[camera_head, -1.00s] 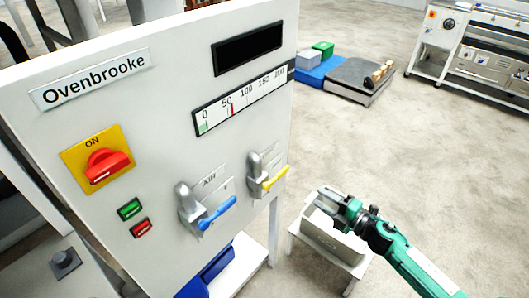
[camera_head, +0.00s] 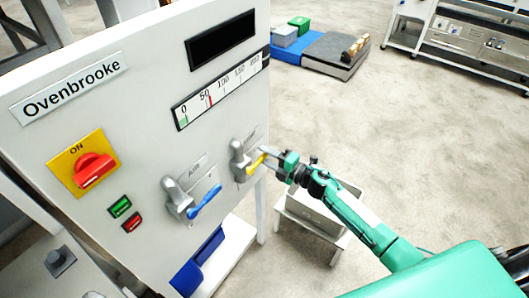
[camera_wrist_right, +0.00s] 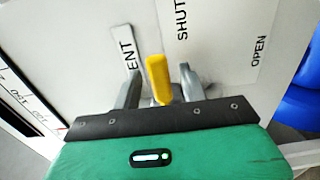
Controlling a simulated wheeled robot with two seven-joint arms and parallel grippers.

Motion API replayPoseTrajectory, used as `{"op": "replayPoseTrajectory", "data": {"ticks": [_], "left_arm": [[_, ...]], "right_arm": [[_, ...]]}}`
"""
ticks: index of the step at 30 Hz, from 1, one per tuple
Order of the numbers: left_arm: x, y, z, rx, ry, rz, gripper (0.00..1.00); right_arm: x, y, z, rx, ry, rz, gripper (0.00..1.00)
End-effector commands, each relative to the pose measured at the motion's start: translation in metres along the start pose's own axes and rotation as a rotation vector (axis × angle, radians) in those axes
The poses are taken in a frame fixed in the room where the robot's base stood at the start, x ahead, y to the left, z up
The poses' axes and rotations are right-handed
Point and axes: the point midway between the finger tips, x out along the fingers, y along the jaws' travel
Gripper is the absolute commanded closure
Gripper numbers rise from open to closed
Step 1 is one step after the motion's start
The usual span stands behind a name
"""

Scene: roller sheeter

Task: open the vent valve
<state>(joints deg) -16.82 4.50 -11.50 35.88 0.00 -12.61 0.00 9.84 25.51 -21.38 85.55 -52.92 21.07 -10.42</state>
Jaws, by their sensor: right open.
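The vent valve (camera_head: 240,156) is a grey body with a yellow lever (camera_head: 256,164) on the white Ovenbrooke panel. In the right wrist view the yellow lever (camera_wrist_right: 158,78) stands between my two grey fingers, beside a plate with "SHUT" and "OPEN" (camera_wrist_right: 222,38) and a label ending in "ENT" (camera_wrist_right: 127,47). My right gripper (camera_head: 270,158) is open at the lever, a finger on each side; I cannot tell whether either touches it. My left gripper is not in view.
A second valve with a blue lever (camera_head: 205,200) is left of the vent valve. A red ON switch (camera_head: 94,169), green and red buttons (camera_head: 120,206) and a gauge (camera_head: 222,90) share the panel. A white stand (camera_head: 318,215) is below my right arm.

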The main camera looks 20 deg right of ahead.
Motion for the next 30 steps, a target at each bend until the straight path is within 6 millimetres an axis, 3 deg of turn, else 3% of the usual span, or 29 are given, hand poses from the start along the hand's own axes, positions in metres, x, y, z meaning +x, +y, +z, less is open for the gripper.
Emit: {"op": "replayPoseTrajectory", "data": {"ticks": [4,13,20,30], "left_arm": [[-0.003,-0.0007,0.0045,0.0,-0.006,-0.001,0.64],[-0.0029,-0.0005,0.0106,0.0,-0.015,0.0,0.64],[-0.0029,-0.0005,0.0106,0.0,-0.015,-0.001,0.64],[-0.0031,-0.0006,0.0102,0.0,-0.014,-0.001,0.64]], "right_arm": [[0.0101,0.0006,-0.0001,0.0,0.0,0.0,0.57],[0.0115,-0.0004,-0.0002,-0.001,0.001,-0.001,0.57],[0.0112,-0.0005,-0.0002,-0.001,0.001,-0.001,1.0],[0.011,-0.0025,-0.0001,0.021,0.0,-0.002,1.0]]}}
